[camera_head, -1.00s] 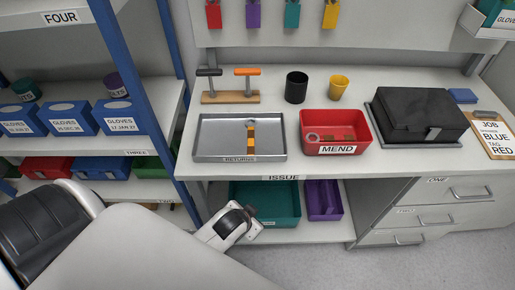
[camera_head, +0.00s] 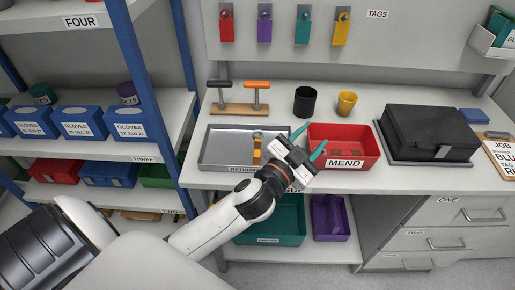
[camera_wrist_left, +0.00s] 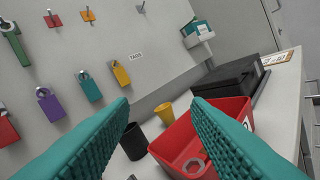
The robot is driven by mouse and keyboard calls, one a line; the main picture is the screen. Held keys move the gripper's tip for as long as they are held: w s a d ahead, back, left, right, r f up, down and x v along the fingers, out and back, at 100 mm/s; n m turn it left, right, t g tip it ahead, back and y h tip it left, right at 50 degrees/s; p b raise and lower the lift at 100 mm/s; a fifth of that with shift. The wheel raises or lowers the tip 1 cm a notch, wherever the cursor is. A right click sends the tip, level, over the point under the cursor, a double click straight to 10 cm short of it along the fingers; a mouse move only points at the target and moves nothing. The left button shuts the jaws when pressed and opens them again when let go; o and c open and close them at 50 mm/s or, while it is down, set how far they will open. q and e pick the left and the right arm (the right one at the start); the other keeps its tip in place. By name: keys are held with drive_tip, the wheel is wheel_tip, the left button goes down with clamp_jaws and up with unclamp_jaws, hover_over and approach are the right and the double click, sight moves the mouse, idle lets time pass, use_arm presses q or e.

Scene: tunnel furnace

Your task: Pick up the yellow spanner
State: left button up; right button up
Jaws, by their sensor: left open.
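The yellow spanner (camera_head: 257,151) lies in the grey RETURNS tray (camera_head: 215,148) on the counter. Its ring end is at the back, and its lower right part is hidden behind my left gripper. My left gripper (camera_head: 309,141) is open, with teal fingers apart and nothing between them. It is above the counter, between the tray and the red MEND bin (camera_head: 372,148), to the right of the spanner. In the left wrist view, the open fingers (camera_wrist_left: 161,102) point toward the back panel and the red bin; the spanner cannot be made out there. My right gripper is not in view.
A tool stand (camera_head: 238,108) with black and orange handles stands behind the tray. A black cup (camera_head: 305,101) and a yellow cup (camera_head: 347,103) stand behind the bin. A black case (camera_head: 430,132) is at right. A blue shelf post (camera_head: 140,85) rises at left.

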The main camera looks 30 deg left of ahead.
use_arm(q)
drive_tip(key=d+r+m+g+h, duration=0.5)
drive_tip(key=m+h, duration=0.3)
drive_tip(key=m, duration=0.3)
drive_tip(key=d+r+m+g+h, duration=0.2)
drive_tip(key=d+m+g+h, duration=0.3)
drive_tip(key=d+m+h, duration=0.45)
drive_tip(key=m+g+y, duration=0.3)
drive_tip(key=g+y, duration=0.6)
drive_tip(key=y, duration=1.1)
hover_over(258, 147)
wheel_tip(258, 147, down, 7)
drive_tip(key=shift+n, duration=0.25)
wheel_tip(258, 147, down, 6)
drive_tip(key=shift+d+r+p, duration=0.15)
drive_tip(key=shift+r+p, duration=0.05)
drive_tip(key=shift+p, duration=0.4)
drive_tip(key=shift+f, duration=0.65)
drive_tip(key=f, duration=0.2)
drive_tip(key=f+p, duration=0.1)
drive_tip(key=f, duration=0.1)
drive_tip(key=shift+s+a+f+p, duration=0.15)
drive_tip(key=shift+a+p, duration=0.05)
drive_tip(key=shift+p, duration=0.1)
drive_tip(key=shift+f, duration=0.45)
clamp_jaws()
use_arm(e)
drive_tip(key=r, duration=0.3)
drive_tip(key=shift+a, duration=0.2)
